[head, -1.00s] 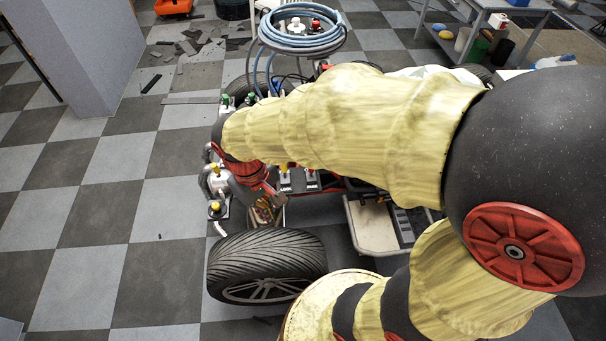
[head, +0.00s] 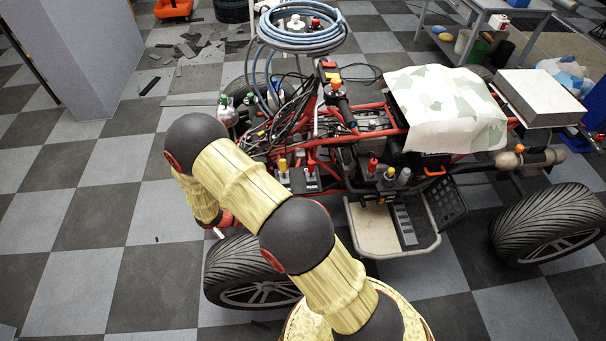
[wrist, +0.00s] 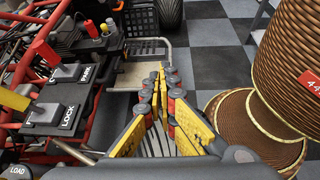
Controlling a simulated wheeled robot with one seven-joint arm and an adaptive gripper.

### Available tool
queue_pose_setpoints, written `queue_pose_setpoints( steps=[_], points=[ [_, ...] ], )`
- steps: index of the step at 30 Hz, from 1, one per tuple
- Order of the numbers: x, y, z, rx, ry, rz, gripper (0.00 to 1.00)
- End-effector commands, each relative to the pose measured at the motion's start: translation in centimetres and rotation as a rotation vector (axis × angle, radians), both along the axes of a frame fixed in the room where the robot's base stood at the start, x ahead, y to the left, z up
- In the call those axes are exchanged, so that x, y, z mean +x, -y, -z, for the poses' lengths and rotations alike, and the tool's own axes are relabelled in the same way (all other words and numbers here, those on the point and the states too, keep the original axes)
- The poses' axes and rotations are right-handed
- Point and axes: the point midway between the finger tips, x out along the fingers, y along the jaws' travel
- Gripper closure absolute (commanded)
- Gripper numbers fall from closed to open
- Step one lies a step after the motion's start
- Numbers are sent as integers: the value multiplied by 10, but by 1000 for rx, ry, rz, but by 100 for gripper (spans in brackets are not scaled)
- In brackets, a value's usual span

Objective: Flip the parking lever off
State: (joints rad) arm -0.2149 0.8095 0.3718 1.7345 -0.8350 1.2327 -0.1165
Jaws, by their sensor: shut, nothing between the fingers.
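The box marked PARK (head: 312,185) sits on the red frame of the stripped quad. Its red-tipped lever (head: 311,169) stands up from it in the head view. In the wrist view the red tip (wrist: 42,49) leans up and left from the PARK box (wrist: 72,74). A twin box marked LOCK (wrist: 58,116) with a yellow-tipped lever (wrist: 14,99) stands beside it. My gripper (wrist: 163,77) is shut and empty, to the right of the PARK box and apart from it in the wrist view. My arm hides the fingertips in the head view.
A front tyre (head: 235,265) is close to my arm. Loose cables (head: 275,130) and a coiled blue hose (head: 300,38) are behind.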

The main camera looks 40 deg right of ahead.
Motion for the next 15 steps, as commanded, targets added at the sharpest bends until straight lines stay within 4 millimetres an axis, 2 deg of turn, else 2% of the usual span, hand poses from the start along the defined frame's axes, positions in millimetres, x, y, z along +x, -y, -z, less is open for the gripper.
queue_pose_setpoints(
  steps=[1, 3, 8, 11, 12, 15],
  points=[
    [4, 6, 18, -31, -43, -49, 100],
    [15, 15, 35, -74, -92, -121, 100],
    [48, 31, 62, -178, -179, -288, 100],
    [85, 37, 59, -254, -196, -392, 100],
    [101, 37, 51, -281, -189, -424, 100],
    [132, 37, 33, -342, -184, -487, 100]
  ],
)
